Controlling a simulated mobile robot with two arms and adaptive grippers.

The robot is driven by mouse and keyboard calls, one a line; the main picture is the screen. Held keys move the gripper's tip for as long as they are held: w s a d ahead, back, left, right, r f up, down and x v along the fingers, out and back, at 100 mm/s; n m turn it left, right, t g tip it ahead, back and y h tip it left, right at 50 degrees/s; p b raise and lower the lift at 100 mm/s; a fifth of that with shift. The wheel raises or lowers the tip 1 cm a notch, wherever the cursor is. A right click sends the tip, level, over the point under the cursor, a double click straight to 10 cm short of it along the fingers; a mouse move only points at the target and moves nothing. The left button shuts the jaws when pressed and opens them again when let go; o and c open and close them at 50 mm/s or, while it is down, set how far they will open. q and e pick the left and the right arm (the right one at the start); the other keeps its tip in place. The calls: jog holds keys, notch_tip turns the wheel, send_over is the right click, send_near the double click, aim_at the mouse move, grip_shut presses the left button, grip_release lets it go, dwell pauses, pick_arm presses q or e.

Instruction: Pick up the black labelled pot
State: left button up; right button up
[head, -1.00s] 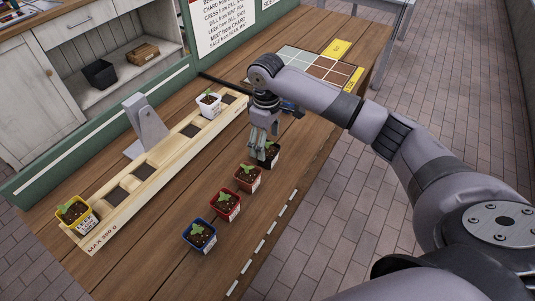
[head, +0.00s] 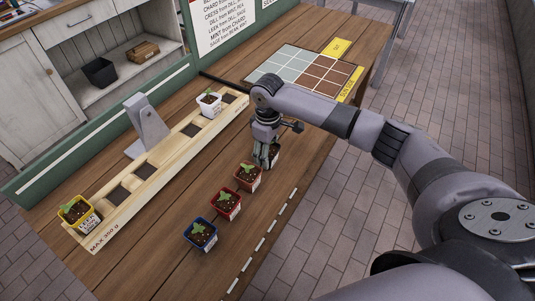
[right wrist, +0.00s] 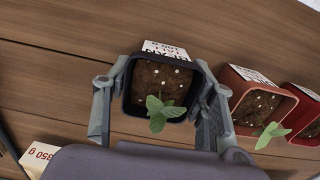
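The black labelled pot (right wrist: 160,88) holds dark soil and a green seedling and has a white label on its rim side, seen upside down in the right wrist view. In the head view the black pot (head: 274,154) stands at the far end of a row of pots, partly hidden by my right gripper (head: 265,160). In the right wrist view the fingers of my right gripper (right wrist: 162,108) lie on both sides of the pot, very close to its walls. I cannot tell whether they press on it. The pot appears to rest on the table. My left gripper is out of view.
Brown-red (head: 247,177), red (head: 226,204) and blue (head: 201,236) pots stand in the row nearby. A wooden balance beam (head: 110,212) carries a yellow pot (head: 76,211) and a white pot (head: 209,103). A gridded board (head: 290,58) lies at the far end of the table.

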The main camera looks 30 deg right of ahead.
jog(key=c, duration=0.7)
jog(key=shift+r, duration=0.15)
